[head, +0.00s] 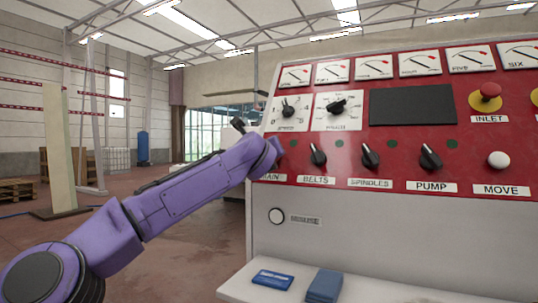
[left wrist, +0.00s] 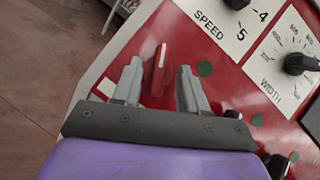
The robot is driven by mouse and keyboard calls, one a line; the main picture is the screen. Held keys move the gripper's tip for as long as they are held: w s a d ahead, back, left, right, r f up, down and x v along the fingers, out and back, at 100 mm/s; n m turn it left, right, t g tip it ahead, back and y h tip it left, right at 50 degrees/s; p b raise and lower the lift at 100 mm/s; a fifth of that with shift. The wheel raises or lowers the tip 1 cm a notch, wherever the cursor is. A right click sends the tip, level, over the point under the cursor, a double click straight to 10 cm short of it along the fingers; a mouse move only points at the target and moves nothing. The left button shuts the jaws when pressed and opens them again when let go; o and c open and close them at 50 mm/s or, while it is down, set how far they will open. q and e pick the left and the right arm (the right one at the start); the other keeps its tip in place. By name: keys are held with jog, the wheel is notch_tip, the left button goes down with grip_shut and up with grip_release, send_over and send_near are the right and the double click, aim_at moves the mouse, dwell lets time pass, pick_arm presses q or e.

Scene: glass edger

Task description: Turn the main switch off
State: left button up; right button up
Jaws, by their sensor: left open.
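The main switch (left wrist: 160,62) is a red handle with a pale line on the red panel, seen in the left wrist view. My left gripper (left wrist: 160,68) is open, with one grey finger on each side of the handle. Gaps show between the handle and both fingers, and whether they touch it lower down I cannot tell. In the head view my purple left arm reaches up to the panel's left edge and hides the switch. Only part of its MAIN label (head: 271,177) shows there. My right gripper is in neither view.
Black knobs for belts (head: 318,155), spindles (head: 370,156) and pump (head: 430,157) run to the right of the switch. The speed dial (head: 288,109) and width dial (head: 338,106) sit above. A shelf (head: 395,291) holds a blue box (head: 272,280) and a blue block (head: 325,285).

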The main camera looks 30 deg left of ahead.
pick_arm(q)
jog(key=b+v, duration=0.3)
jog(key=v, duration=0.7)
